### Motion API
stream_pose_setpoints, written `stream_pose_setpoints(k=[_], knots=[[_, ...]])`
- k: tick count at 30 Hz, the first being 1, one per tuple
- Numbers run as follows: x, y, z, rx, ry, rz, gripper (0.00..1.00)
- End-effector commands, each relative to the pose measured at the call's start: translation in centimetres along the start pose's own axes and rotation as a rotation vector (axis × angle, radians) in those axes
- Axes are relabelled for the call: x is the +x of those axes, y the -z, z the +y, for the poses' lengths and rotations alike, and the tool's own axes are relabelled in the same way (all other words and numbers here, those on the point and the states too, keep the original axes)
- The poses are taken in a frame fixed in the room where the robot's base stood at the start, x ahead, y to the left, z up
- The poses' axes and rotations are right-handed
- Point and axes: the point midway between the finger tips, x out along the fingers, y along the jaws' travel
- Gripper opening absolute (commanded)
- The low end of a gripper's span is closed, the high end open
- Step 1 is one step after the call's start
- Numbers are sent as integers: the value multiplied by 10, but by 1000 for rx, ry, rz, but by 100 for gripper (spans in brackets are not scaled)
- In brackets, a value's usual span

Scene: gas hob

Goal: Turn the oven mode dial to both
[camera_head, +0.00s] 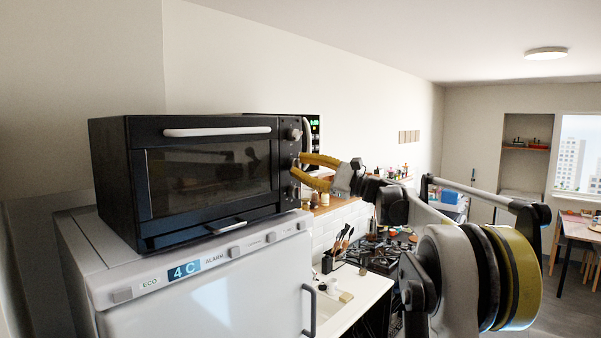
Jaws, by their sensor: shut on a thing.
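The black oven (205,212) stands on top of a white fridge, with its glass door shut. Its narrow control panel is on the right side of its front. A round upper dial (294,134) shows clear of my gripper. My gripper (298,167), with yellow fingers, reaches in from the right and is shut on a dial in the middle of the panel. That dial is mostly hidden between the fingertips. Another dial (294,192) shows partly below the lower finger. The dial markings are too small to read.
The white fridge (215,285) carries a display and a row of buttons under the oven. Behind my arm are a counter with utensils (341,243) and a gas hob (382,252). A microwave with a green display (315,124) stands just behind the oven.

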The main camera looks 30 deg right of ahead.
Motion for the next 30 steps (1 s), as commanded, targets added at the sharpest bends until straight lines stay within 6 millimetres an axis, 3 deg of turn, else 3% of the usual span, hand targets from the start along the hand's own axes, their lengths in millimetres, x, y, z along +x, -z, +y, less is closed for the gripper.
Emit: stream_pose_setpoints(k=[10, 26, 27, 30], knots=[[1, -1, 0, 130, 62, -11, 0], [1, -2, -2, 153, 76, -13, 0], [1, -2, -2, 153, 76, -13, 28], [1, -2, -2, 153, 76, -13, 51]])
